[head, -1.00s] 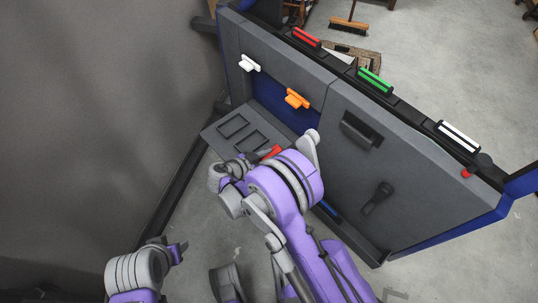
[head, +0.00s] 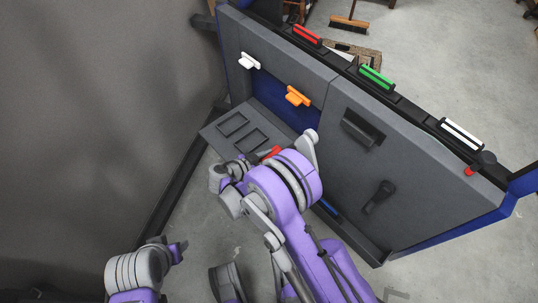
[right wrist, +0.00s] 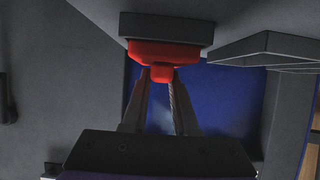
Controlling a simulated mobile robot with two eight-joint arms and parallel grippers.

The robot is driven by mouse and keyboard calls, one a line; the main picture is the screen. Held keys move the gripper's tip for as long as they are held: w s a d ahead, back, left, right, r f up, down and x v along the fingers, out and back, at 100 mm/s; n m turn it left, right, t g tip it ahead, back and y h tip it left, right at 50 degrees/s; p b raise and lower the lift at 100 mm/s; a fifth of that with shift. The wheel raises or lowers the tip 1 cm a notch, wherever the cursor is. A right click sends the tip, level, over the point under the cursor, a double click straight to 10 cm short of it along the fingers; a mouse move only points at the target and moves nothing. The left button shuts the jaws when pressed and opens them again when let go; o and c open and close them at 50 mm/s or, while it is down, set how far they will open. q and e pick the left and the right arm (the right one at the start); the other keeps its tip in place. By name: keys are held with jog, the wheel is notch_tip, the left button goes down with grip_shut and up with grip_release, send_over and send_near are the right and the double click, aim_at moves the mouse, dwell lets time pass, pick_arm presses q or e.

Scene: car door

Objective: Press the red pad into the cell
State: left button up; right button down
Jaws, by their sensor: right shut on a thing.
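The red pad (right wrist: 165,52) is held by its small knob between the fingertips of my right gripper (right wrist: 161,78). In the right wrist view the pad lies against the edge of a dark raised cell frame (right wrist: 166,27); I cannot tell whether it is seated inside. In the head view only a bit of the red pad (head: 272,152) shows beside my right wrist, and my arm hides the cell there. Two empty cells (head: 232,124) (head: 251,142) show on the grey shelf (head: 212,134). My left gripper (head: 180,251) is low at the left, away from the door; its jaws are unclear.
A white pad (head: 249,62) and an orange pad (head: 297,97) are on the door's inner side above the shelf. Red (head: 307,36), green (head: 376,80) and white (head: 460,134) strips line the door's top edge. A neighbouring frame (right wrist: 262,46) stands right of the pad.

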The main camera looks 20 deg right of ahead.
jog(key=shift+f+b, duration=0.3)
jog(key=shift+f, duration=0.45)
jog(key=c, duration=0.6)
grip_release()
jog(key=p+v, duration=0.2)
jog(key=v, duration=0.9)
jog(key=shift+p, duration=0.35)
jog(key=shift+d+r, duration=0.1)
jog(key=shift+d, duration=0.05)
